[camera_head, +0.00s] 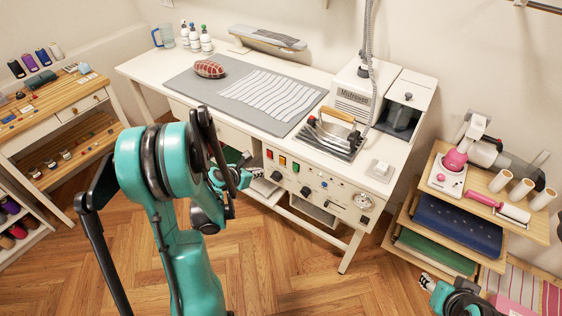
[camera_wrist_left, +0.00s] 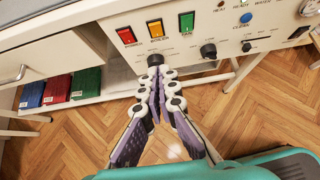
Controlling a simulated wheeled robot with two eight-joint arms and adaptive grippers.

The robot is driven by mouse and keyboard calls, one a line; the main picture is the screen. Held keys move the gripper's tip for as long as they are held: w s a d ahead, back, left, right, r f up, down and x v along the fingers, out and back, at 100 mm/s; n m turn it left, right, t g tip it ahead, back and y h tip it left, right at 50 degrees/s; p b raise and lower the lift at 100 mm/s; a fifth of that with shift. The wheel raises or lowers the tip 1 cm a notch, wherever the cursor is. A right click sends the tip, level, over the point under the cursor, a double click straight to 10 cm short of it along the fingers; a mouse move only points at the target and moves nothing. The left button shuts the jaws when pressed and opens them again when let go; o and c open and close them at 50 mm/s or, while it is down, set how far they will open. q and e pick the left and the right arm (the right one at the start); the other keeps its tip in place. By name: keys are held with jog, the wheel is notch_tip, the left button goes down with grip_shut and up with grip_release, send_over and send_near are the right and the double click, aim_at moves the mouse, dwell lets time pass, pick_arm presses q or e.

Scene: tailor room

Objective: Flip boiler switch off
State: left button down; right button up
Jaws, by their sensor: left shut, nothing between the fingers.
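The boiler switch is the orange rocker (camera_wrist_left: 156,30) on the white front panel, between a red rocker (camera_wrist_left: 126,35) and a green rocker (camera_wrist_left: 187,22). In the head view the orange rocker (camera_head: 282,160) is small, and its on or off position is unclear. My left gripper (camera_wrist_left: 155,61) is shut and empty, its tips just below the orange rocker in the wrist view. In the head view my left gripper (camera_head: 252,171) is left of the switches; I cannot tell whether it touches the panel. My right gripper (camera_head: 428,283) shows partly at lower right, away from the panel.
The iron (camera_head: 335,132) rests on the ironing table (camera_head: 145,68) above. Red, green and blue boxes (camera_wrist_left: 57,89) lie on the shelf below. A shelf cart (camera_head: 530,232) stands at right.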

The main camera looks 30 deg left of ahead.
pick_arm(q)
jog(key=b, duration=0.5)
send_near(282, 162)
jog(key=f+x, duration=0.1)
jog(key=x, duration=0.4)
jog(key=shift+w+r, duration=0.3)
jog(key=shift+r, duration=0.05)
